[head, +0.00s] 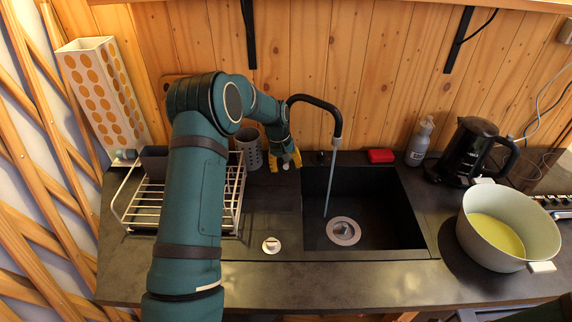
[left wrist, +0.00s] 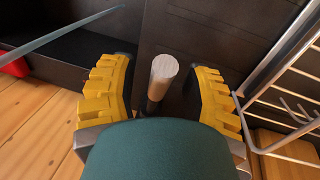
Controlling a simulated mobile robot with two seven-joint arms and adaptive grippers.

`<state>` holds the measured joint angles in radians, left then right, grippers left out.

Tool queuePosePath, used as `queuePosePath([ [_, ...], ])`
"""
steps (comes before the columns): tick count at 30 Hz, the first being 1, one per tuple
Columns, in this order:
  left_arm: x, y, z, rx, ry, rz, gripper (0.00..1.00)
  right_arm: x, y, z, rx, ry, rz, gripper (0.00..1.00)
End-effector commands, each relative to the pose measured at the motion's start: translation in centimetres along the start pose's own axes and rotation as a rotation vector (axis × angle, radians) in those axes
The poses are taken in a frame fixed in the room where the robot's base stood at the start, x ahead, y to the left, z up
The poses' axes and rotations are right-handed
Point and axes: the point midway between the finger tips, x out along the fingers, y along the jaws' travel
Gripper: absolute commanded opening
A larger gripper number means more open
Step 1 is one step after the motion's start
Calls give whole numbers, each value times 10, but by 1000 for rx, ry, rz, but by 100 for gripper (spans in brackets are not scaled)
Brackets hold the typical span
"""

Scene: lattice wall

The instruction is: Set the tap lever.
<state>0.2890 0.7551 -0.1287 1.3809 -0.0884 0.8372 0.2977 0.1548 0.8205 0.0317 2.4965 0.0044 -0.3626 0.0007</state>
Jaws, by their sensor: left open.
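The black tap (head: 318,102) arches over the dark sink (head: 400,215), and a thin bluish stream of water (head: 327,185) runs from its grey tip towards the drain. The stream also shows in the left wrist view (left wrist: 62,32). My left gripper (head: 288,160), with yellow fingers, is low beside the tap, left of the sink. In the left wrist view its open fingers (left wrist: 165,92) stand either side of a short rod with a pale grey round end (left wrist: 164,68), which looks like the tap lever; neither finger visibly touches it. The gripper and arm hide the lever in the head view.
A wire dish rack (head: 165,205) is left of the gripper, with a grey perforated cup (head: 249,148) close by. A red sponge (head: 381,156), a soap bottle (head: 420,140), a black kettle (head: 468,150) and a large pot (head: 508,228) stand to the right. The wooden wall is close behind.

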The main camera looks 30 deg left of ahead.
Motion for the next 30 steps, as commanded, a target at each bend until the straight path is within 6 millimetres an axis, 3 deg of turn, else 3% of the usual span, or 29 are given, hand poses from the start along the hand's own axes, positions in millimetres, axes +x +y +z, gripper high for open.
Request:
queuePosePath([
  [1, 0, 0, 0, 0, 0, 0, 41, 0, 0, 0, 0, 0, 0, 47],
  [4, 0, 0, 0, 0, 0, 0, 6, 0, 0, 0, 0, 0, 0, 47],
  [5, 0, 0, 0, 0, 0, 0, 0, 0, 0, 0, 0, 0, 0, 47],
  [17, 2, 0, 0, 2, 9, 0, 0, 4, 1, 0, 0, 0, 0, 47],
  [30, 31, -6, 10, 40, 219, 18, 0, 64, 22, 8, 0, -1, 11, 47],
])
